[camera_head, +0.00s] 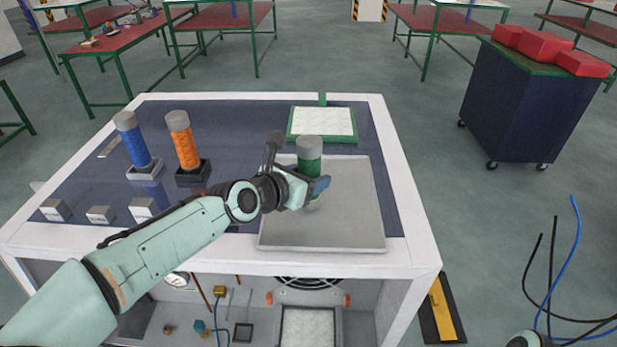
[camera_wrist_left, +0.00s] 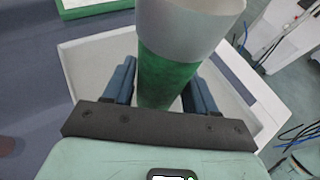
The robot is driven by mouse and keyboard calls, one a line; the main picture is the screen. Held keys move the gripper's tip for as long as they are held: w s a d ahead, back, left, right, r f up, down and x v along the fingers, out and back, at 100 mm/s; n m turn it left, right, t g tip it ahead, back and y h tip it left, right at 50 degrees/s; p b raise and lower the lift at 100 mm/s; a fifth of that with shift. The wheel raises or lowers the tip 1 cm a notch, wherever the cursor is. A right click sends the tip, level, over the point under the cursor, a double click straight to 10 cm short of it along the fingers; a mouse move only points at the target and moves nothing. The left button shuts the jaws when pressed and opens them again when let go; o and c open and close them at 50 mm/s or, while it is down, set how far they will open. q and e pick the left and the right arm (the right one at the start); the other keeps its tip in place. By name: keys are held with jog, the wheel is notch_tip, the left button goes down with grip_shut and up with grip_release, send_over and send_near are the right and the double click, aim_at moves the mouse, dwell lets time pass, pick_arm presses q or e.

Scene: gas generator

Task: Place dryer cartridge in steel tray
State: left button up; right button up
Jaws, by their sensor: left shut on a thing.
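A green cartridge with grey ends (camera_head: 310,150), which I take to be the dryer cartridge, is held upright in my left gripper (camera_head: 312,186). In the left wrist view the green cartridge (camera_wrist_left: 172,72) stands between the two blue fingers, which are shut on its sides. The steel tray (camera_head: 350,228) is a flat, shallow grey tray on the right part of the workbench. The cartridge is over the tray's area, near its left middle. Its lower end is mostly hidden by the gripper, so I cannot tell whether it touches the tray.
A blue cartridge (camera_head: 133,140) and an orange cartridge (camera_head: 183,139) stand in holders on the left of the workbench (camera_head: 404,190). Several small labelled blocks lie near its front left. A green-framed white panel (camera_head: 322,122) lies behind the tray. The tray's right side is clear.

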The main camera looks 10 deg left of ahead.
pick_arm(q)
jog(key=o, duration=1.1)
jog(key=shift+f, duration=0.1)
jog(key=shift+o, duration=1)
jog(key=shift+s, duration=0.3)
jog(key=shift+w, duration=0.15)
jog(key=shift+r, duration=0.3)
jog(key=v, duration=1.2)
